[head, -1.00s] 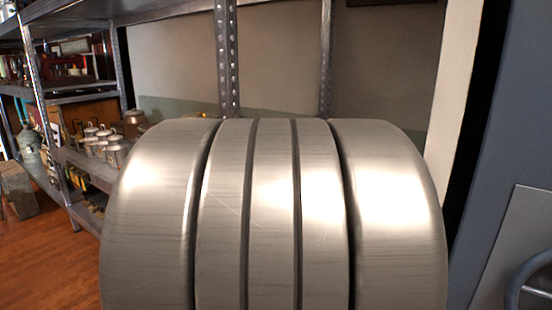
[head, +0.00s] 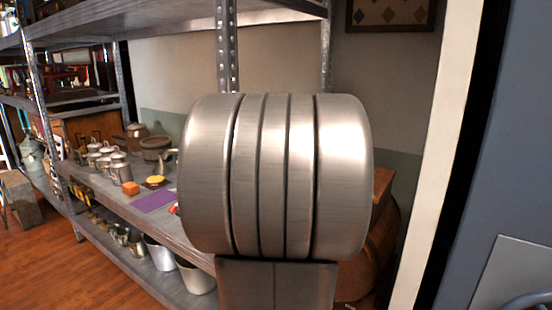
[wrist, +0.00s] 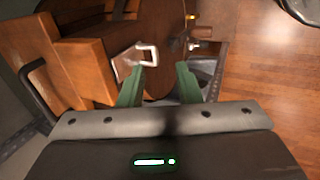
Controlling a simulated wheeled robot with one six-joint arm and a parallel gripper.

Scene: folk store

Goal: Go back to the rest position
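My gripper (wrist: 158,84) shows in the wrist view as two green fingers held apart with nothing between them. It points toward brown wooden furniture (wrist: 80,60) and a pale metal handle or bracket (wrist: 147,55). I cannot tell how far the fingertips are from these. In the head view a large grey metal part of my arm fills the middle, and the gripper is hidden.
A metal shelf unit (head: 228,50) stands behind my arm. Buckets (head: 196,279) stand below. Open wooden floor (head: 95,265) lies left.

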